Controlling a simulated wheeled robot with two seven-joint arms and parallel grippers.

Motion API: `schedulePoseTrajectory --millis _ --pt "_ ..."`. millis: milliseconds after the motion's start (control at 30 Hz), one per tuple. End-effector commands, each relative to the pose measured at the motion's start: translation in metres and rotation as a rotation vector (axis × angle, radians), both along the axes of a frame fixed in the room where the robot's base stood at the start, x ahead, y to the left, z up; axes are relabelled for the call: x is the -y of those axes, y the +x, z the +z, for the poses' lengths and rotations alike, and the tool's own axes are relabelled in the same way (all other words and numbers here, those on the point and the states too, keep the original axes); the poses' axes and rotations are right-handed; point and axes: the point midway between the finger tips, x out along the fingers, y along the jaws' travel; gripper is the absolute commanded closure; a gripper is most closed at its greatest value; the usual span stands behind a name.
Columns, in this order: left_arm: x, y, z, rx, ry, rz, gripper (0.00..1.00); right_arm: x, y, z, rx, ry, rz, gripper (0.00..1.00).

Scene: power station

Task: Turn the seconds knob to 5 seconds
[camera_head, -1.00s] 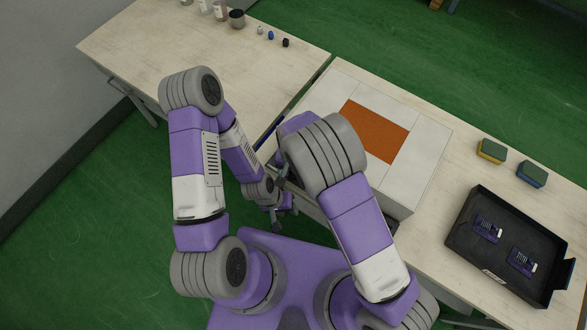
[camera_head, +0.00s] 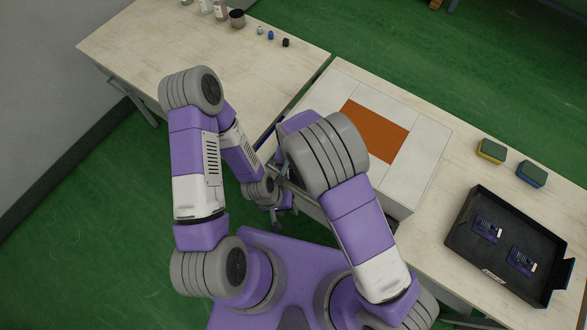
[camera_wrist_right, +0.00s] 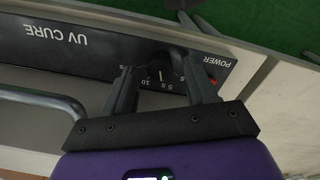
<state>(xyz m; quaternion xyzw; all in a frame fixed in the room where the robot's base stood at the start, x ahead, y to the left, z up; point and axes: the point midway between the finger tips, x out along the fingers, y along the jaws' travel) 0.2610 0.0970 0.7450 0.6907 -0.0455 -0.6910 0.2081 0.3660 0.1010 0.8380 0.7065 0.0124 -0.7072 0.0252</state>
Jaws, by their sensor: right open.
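The seconds knob (camera_wrist_right: 163,62) is dark and sits on the black UV CURE panel (camera_wrist_right: 60,45) in the right wrist view, where the panel appears upside down. A white tick and the marks 10 s and 5 s show beside it; the exact setting is hard to read. My right gripper (camera_wrist_right: 158,68) is open, with a finger on each side of the knob. I cannot tell whether they touch it. In the head view, my right arm hides the panel and knob. My left gripper (camera_head: 279,212) hangs low between the arms, away from the panel, too small to read.
A grey bar handle (camera_wrist_right: 45,98) runs near my right gripper, and a POWER label with a red spot (camera_wrist_right: 213,83) is close to a finger. The white box with an orange top (camera_head: 375,131) stands on the table. A black tray (camera_head: 480,252) lies to the right.

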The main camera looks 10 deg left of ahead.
Motion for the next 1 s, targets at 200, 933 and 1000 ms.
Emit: schedulePoseTrajectory --millis 200,933,1000 --pt "0.000 0.000 0.008 0.000 0.000 0.000 0.60 -0.002 0.000 0.041 0.003 0.004 0.001 0.43" --pt "0.000 0.000 0.011 0.000 0.000 0.000 0.60 -0.001 0.000 0.065 0.001 0.001 -0.001 0.43" --pt "0.000 0.000 0.011 0.000 0.000 0.000 0.60 -0.001 0.000 0.065 0.001 0.001 -0.001 0.43"
